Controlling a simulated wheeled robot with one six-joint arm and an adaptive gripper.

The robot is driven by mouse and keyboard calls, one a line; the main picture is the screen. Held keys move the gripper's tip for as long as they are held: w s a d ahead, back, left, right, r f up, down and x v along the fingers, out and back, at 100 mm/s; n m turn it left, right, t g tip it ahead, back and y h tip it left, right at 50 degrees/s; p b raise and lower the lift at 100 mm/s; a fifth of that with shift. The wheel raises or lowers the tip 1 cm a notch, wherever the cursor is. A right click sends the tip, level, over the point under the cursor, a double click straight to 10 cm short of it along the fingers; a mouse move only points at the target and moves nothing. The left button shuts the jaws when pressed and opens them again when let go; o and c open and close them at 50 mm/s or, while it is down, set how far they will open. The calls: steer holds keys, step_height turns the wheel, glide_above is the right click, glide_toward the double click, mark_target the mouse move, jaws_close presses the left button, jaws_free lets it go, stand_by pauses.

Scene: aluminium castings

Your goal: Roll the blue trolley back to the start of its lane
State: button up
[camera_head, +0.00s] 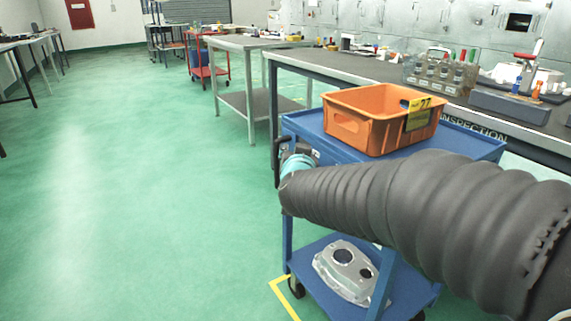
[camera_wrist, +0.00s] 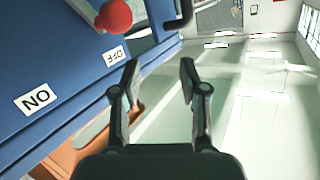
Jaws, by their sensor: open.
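The blue trolley (camera_head: 318,130) stands at right beside the inspection bench, with an upper tray and a lower shelf. A black handle (camera_head: 279,160) is at its left end; what looks like it shows at the top of the wrist view (camera_wrist: 181,18). The wrist view also shows the trolley's blue panel (camera_wrist: 60,70), ON and OFF labels, and a red knob (camera_wrist: 115,16). My gripper (camera_wrist: 161,66) is open, with nothing between its fingers, close to this end and apart from the handle. In the head view my arm hides part of the trolley.
An orange crate (camera_head: 355,131) sits on the trolley's top and an aluminium casting (camera_head: 345,271) on its shelf. The inspection bench (camera_head: 340,68) runs behind. A yellow floor line (camera_head: 285,297) lies by the front wheel. Open green floor (camera_head: 140,190) stretches left.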

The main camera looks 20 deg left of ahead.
mark_target(275, 164)
steer(key=shift+s+a+f+m+t+h+b, duration=0.5)
steer(key=shift+s+a+f+m+t+h, duration=0.7)
steer(key=shift+a+f+h, duration=3.2)
steer(key=shift+y, duration=0.7)
steer(key=w, duration=0.8)
steer(key=w+f, duration=0.1)
steer(key=w, duration=0.4)
steer(key=shift+w+f, duration=0.1)
jaws_close()
